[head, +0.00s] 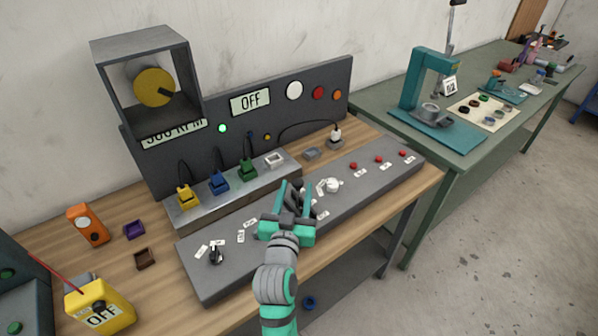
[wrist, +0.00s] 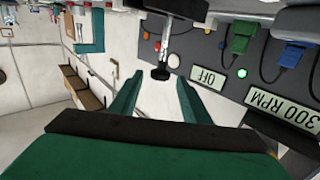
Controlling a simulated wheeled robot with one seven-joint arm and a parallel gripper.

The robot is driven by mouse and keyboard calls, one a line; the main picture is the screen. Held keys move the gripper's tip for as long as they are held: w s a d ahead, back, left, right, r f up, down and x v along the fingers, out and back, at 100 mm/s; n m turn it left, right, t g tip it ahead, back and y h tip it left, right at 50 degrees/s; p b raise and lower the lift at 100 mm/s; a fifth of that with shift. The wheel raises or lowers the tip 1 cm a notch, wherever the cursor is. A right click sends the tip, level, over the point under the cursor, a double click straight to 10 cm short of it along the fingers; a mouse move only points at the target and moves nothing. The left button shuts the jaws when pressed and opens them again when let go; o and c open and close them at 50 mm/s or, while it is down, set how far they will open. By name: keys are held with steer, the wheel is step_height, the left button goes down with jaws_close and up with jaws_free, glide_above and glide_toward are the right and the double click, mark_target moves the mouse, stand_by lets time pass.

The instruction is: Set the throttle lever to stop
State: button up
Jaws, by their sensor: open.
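In the wrist view, the throttle lever is a metal rod (wrist: 166,47) with a black knob (wrist: 161,73) at its end, rising from a dark block. The knob shows between the two teal fingertips of my gripper (wrist: 159,80). The fingers are apart, with gaps on both sides of the knob. I cannot tell how deep the knob lies between them. In the head view, my gripper (head: 293,187) is over the middle of the sloped grey console (head: 385,172) and hides most of the lever. Small white labels (head: 250,223) lie around it; their text is unreadable.
A black rotary knob (head: 216,254) is at the console's left and a white knob (head: 332,185) right of my gripper. Red buttons (head: 379,160) line the right end.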

steer(key=w+d, duration=0.1)
steer(key=w, duration=0.6)
steer(key=shift+w+d, duration=0.15)
steer(key=shift+w, duration=0.1)
jaws_close()
